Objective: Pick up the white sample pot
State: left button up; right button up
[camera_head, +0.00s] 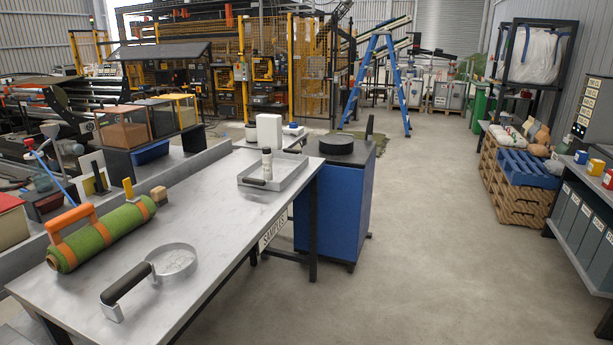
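I cannot tell for certain which is the sample pot. Neither of my grippers is in view.
A green turf roll (105,236) with an orange handle lies on the table's left. A ring-shaped metal tool (174,262) with a black handle lies near the front edge. A blue cabinet (330,212) with a black disc stands beyond.

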aim_at(266, 159)
jog(key=i+l+u, duration=0.2)
jog(key=i, duration=0.2)
jog(key=i+l+u, duration=0.2)
jog(key=i+l, duration=0.15)
jog(key=i, duration=0.05)
